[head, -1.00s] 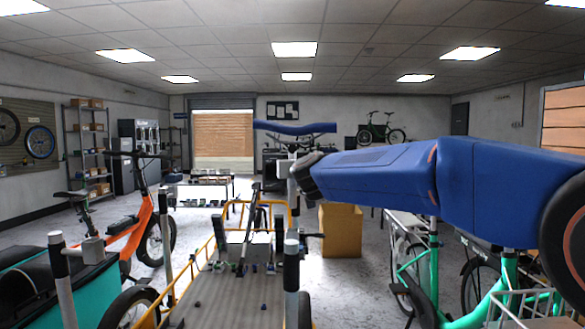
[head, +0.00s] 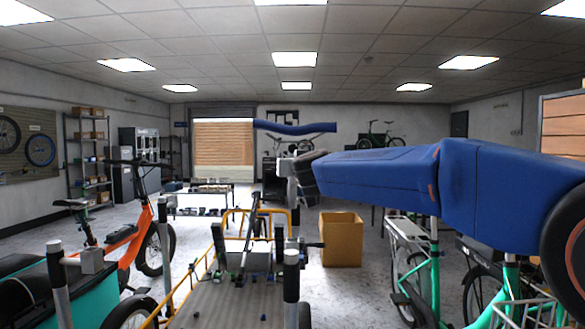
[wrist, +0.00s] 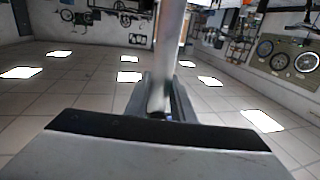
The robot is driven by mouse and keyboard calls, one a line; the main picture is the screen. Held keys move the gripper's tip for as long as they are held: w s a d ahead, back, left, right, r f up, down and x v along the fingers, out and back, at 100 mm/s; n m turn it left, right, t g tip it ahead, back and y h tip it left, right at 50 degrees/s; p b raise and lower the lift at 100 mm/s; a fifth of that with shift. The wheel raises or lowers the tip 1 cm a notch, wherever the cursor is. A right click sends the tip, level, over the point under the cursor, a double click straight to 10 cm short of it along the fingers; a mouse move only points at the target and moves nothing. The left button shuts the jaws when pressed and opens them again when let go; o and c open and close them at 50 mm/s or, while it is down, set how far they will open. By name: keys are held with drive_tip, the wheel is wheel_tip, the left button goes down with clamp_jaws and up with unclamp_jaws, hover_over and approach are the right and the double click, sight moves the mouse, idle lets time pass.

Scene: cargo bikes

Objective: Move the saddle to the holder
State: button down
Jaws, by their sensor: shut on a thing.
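The saddle (head: 294,128), blue, thin and wavy as seen from the side, is held up near the middle of the head view, above my gripper (head: 286,166). In the wrist view, whose picture is upside down, a pale upright post (wrist: 169,55), apparently the saddle's post, stands between the jaws of my gripper (wrist: 160,100). The jaws are shut on it. My blue arm reaches in from the right. I cannot tell for certain which thing is the holder. A grey clamp-like block (head: 92,261) sits beside a black and silver post (head: 55,262) at the left.
A cargo bike with a flat deck (head: 222,303) and yellow rails fills the lower middle. An orange bike (head: 140,228) stands left and a green bike (head: 433,265) right. A yellow box (head: 341,240) stands on the floor, with open floor around it.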

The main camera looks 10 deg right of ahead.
drive_tip(key=shift+r, duration=1.35)
idle(0.6)
